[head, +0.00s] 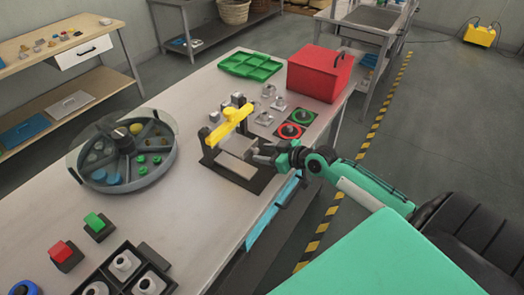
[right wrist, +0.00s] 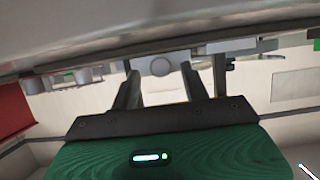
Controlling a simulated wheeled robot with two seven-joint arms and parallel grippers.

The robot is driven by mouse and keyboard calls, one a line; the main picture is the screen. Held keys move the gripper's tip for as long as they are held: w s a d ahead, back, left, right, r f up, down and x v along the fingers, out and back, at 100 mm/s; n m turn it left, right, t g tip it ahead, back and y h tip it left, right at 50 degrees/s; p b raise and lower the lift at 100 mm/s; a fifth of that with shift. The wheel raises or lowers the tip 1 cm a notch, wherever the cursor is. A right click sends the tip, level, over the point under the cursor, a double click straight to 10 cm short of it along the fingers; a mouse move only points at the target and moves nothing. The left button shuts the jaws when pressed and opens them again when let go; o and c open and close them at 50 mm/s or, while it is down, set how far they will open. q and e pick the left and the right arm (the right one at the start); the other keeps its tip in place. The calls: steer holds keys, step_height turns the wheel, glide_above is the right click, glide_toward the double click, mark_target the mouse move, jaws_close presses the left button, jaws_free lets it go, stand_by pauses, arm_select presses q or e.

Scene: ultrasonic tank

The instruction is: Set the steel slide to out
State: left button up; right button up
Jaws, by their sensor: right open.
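A black-framed fixture (head: 207,150) with a yellow handle (head: 230,124) across its top stands on the bench. A flat grey plate, which looks like the steel slide (head: 236,165), lies low in the frame toward my right arm. My right gripper (head: 257,153) is at the fixture's right side, close to the plate; I cannot tell if they touch. In the right wrist view its two fingers (right wrist: 161,75) are open, with a grey part bearing a round face (right wrist: 161,66) beyond and between the tips. My left gripper is not in view.
A red box (head: 320,75) and a green tray (head: 250,66) stand at the back. Red and green round controls (head: 291,131) lie beyond the gripper. A round divided tank (head: 125,155) is at left, with bare bench between it and the fixture. Blue items (head: 262,228) hang at the front edge.

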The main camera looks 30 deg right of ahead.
steer(key=shift+x, duration=0.85)
